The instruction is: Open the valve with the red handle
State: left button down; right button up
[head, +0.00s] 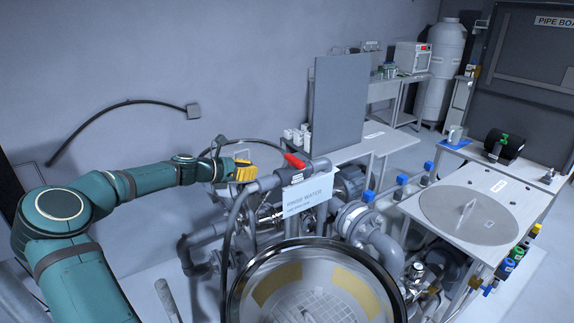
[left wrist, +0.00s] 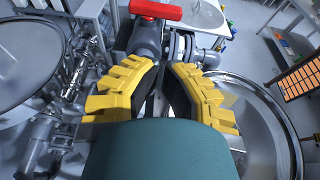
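The valve's red handle (head: 294,160) sits on top of a grey pipe (head: 270,182), above the white water sign (head: 307,194). The red handle (left wrist: 155,10) also shows at the top edge of the left wrist view, lying crosswise beyond my fingertips. My left gripper (head: 244,170), with yellow fingers, is just left of the handle and apart from it. In the left wrist view its fingers (left wrist: 164,68) have a narrow gap between them and nothing held. My right gripper is in neither view.
A large round vessel (head: 237,290) with a metal rim stands in front, below the valve. Pipes with blue caps (head: 368,196) are to the right. A grey upright panel (head: 340,105) stands behind the valve. A black hose runs close beside my left gripper.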

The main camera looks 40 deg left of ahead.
aim_at(293, 165)
pick_arm(q)
jog(key=x, duration=0.9)
jog(key=r+p+x, duration=0.1)
jog(key=x, duration=0.4)
jog(key=shift+w, duration=0.1)
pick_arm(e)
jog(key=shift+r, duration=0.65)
pick_arm(q)
jog(key=shift+d, duration=0.15)
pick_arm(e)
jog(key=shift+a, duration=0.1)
pick_arm(q)
jog(key=shift+w+d+y, duration=0.1)
jog(key=shift+y, duration=0.2)
jog(key=shift+n, duration=0.3)
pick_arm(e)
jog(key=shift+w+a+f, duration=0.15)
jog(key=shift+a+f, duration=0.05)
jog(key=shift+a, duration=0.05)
